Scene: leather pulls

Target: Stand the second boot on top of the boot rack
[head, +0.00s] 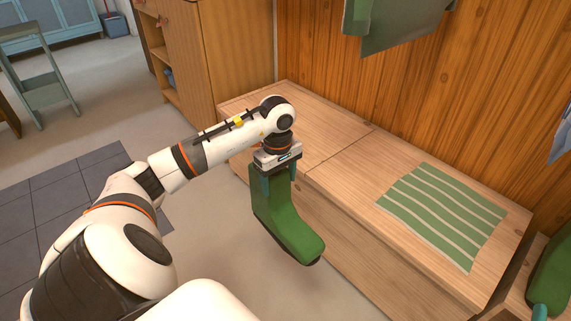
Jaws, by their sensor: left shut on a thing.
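My left gripper (280,178) points down and is shut on the upper shaft of a green boot (282,220). The boot hangs upright in the air, in front of the wooden bench, with its toe towards the lower right and a dark sole. Another green boot (548,277) is partly in view at the right edge. It is by a low wooden surface (516,297) past the bench's right end, which may be the boot rack; most of it is cut off by the frame. My right gripper is not in view.
The wooden bench (335,150) runs along the plank wall, with a green striped cloth (443,213) on its right part. A wooden cabinet (216,60) stands behind its left end. Green fabric (400,25) hangs above. The floor (215,255) in front is clear.

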